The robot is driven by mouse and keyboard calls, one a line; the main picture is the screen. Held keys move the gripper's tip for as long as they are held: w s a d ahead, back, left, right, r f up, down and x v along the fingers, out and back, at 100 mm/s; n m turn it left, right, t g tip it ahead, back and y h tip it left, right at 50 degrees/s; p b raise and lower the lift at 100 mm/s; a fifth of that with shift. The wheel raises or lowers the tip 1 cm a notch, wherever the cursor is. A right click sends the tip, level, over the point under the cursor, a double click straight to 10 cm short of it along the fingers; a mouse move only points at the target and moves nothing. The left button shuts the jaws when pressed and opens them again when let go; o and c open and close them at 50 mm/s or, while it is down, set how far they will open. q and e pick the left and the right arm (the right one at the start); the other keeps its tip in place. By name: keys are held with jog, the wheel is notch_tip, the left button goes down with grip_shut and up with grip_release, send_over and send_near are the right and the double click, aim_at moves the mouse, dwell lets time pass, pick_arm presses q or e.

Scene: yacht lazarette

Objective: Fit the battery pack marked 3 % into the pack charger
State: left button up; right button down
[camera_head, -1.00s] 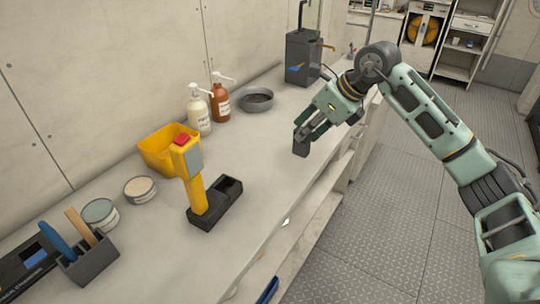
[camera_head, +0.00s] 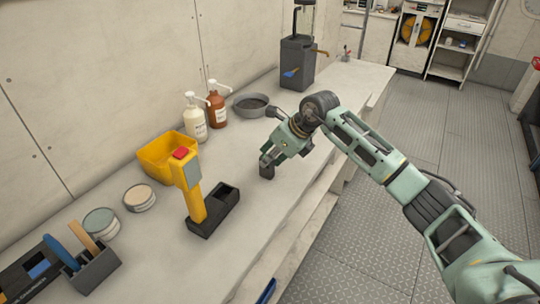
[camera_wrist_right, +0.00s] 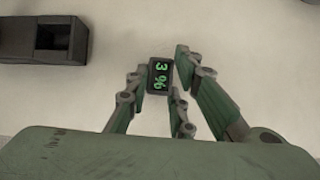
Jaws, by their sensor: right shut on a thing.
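The battery pack (camera_head: 267,171) is a small dark block held over the bench. The charger's open slot also shows at top left of the right wrist view (camera_wrist_right: 62,36). My left gripper is not in view.
A yellow bin (camera_head: 156,163), two tins (camera_head: 140,197), two pump bottles (camera_head: 196,117) and a grey bowl (camera_head: 251,105) stand along the back. A dark caddy (camera_head: 92,270) is at front left. The bench (camera_head: 245,258) is clear between charger and pack.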

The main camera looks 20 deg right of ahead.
jog(key=c, duration=1.5)
grip_release()
jog(key=shift+f, duration=0.1)
jog(key=shift+c, duration=0.2)
